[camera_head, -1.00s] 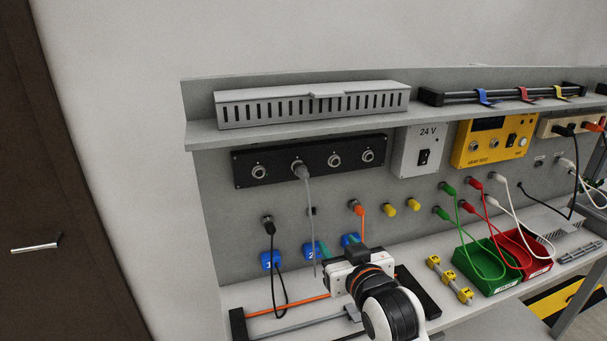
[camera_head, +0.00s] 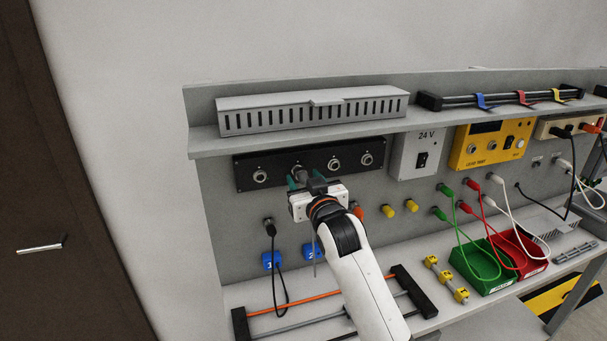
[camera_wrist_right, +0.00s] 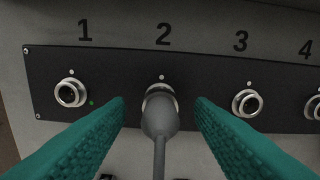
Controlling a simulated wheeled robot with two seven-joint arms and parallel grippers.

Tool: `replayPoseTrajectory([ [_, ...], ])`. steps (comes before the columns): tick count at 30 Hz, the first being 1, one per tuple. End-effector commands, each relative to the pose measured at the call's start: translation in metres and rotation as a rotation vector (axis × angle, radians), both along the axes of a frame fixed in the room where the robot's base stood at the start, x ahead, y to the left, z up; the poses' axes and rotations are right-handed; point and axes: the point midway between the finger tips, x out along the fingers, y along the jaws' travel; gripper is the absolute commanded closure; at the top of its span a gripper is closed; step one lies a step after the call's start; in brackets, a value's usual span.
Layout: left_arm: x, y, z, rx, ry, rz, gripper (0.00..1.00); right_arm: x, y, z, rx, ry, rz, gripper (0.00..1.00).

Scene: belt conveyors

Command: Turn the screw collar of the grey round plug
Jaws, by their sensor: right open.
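The grey round plug (camera_wrist_right: 160,118) sits at socket 2 of the black panel (camera_wrist_right: 110,85), its grey cable running down toward the camera. A metal ring shows behind the plug's body. In the head view the plug (camera_head: 301,172) is partly hidden by my right gripper (camera_head: 306,183). My right gripper's green fingers (camera_wrist_right: 160,115) are open, one on each side of the plug, with a gap on both sides. My left gripper is in neither view.
Empty round sockets 1 (camera_wrist_right: 70,92) and 3 (camera_wrist_right: 247,103) flank the plug. A slotted grey duct (camera_head: 310,112) lies on the shelf above. A 24 V box (camera_head: 417,152) stands right of the panel.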

Motion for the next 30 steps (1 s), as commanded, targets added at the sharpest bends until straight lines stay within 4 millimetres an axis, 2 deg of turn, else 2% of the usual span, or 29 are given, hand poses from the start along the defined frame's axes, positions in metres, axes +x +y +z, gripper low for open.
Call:
replayPoseTrajectory([
  [5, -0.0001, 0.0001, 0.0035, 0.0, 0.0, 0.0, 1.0, 0.0107, 0.0034, 0.0002, 0.0, 0.001, 0.0, 0.51],
  [14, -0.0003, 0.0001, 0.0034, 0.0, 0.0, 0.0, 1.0, 0.0122, 0.0039, -0.0002, 0.001, 0.0, 0.0, 0.51],
  [23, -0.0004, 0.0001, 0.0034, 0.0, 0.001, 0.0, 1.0, 0.012, 0.0039, -0.0005, 0.001, 0.0, 0.0, 0.96],
  [30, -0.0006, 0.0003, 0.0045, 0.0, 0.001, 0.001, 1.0, 0.0121, 0.0037, -0.0003, -0.02, -0.006, 0.0, 0.97],
])
